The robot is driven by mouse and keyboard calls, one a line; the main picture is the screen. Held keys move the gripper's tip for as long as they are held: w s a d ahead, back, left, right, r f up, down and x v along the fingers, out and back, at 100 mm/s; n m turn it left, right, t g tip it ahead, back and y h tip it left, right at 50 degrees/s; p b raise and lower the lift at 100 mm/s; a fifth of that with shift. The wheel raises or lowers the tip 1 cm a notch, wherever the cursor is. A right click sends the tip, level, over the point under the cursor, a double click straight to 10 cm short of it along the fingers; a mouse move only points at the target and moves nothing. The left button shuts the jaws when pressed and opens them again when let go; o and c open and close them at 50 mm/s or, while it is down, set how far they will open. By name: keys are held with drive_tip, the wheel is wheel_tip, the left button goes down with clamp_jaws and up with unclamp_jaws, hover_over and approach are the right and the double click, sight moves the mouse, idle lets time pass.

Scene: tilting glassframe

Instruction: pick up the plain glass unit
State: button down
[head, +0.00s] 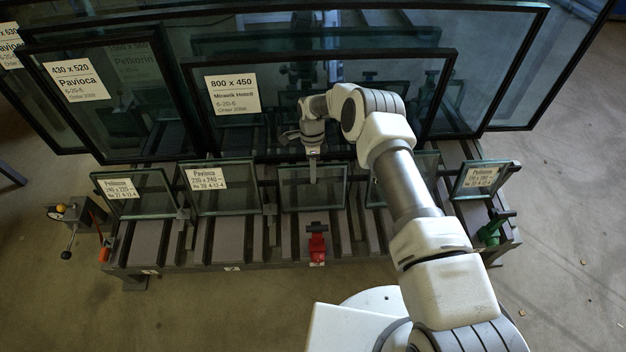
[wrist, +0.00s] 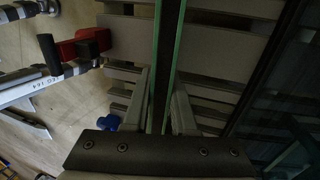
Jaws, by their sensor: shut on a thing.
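The plain glass unit (head: 330,199) is a small unlabelled pane with a dark edge, near the middle of the front row in the head view. It looks upright on the slatted rack. My gripper (head: 312,178) reaches down over its top edge from behind and is shut on it. In the wrist view the plain glass unit (wrist: 164,40) shows edge-on as two greenish panes with a dark spacer. The fingers of my gripper (wrist: 162,105) lie on both sides of it. I cannot tell whether its bottom edge touches the rack.
Labelled small panes stand left (head: 134,200), (head: 222,200) and right (head: 476,190). Large framed panes, one marked 800 x 450 (head: 330,110), rise close behind. A red clamp (head: 317,243) sits in front, a green clamp (head: 494,228) at right. Another pane is partly behind my arm.

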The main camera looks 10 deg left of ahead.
drive_tip(key=p+v, duration=0.1)
drive_tip(key=v, duration=0.2)
drive_tip(key=s+p+v, duration=0.1)
drive_tip(key=v, duration=0.2)
drive_tip(key=s+p+v, duration=0.1)
drive_tip(key=v, duration=0.2)
drive_tip(key=shift+d+r, duration=0.25)
drive_tip(key=shift+r, duration=0.45)
